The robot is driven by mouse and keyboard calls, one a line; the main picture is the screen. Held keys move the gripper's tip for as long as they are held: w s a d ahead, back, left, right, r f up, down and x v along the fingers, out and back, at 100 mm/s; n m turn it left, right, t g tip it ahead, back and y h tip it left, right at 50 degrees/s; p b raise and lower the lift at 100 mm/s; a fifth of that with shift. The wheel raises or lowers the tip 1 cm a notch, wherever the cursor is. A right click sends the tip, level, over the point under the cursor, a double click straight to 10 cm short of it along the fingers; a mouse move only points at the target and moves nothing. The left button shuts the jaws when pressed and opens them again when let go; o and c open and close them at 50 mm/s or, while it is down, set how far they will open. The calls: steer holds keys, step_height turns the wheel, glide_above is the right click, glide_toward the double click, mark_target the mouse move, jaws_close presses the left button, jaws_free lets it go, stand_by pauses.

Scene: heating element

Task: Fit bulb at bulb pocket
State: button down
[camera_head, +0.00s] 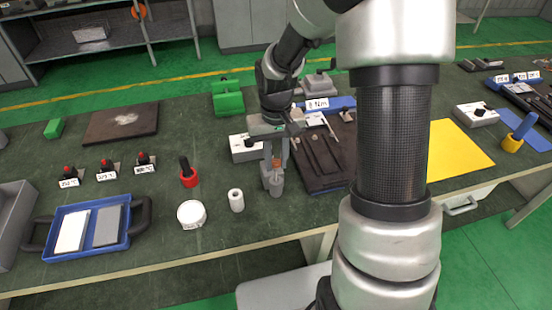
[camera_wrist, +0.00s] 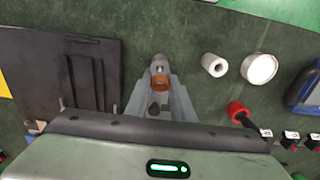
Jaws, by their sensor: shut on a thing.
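My gripper (camera_head: 273,174) points down over the front middle of the bench and is shut on a small orange-brown piece, apparently the bulb (camera_wrist: 160,82), between its grey fingers. The piece shows only in part; the fingers hide its sides. A grey metallic cylinder (camera_head: 276,187) is at the fingertips, and it also shows just beyond them in the wrist view (camera_wrist: 160,63). I cannot tell whether this cylinder is part of the held thing or a separate pocket standing on the bench. No other bulb pocket can be made out clearly.
A white hollow cylinder (camera_head: 236,201), a round white tub (camera_head: 191,214) and a red-based black handle (camera_head: 188,177) stand left of my gripper. A dark tool tray (camera_head: 322,180) lies close on the right. A blue tray (camera_head: 93,256) is front left. Green bench surface is free between them.

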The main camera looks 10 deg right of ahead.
mark_target(276, 171)
steer(key=shift+f+b, duration=1.7)
steer(key=shift+f, duration=0.65)
steer(key=c, duration=1.4)
jaws_free()
steer(key=shift+c, duration=0.2)
steer(key=shift+r, duration=0.1)
step_height(276, 171, up, 17)
steer(key=p, duration=0.1)
steer(key=shift+r+p, duration=0.2)
steer(key=shift+p, duration=0.1)
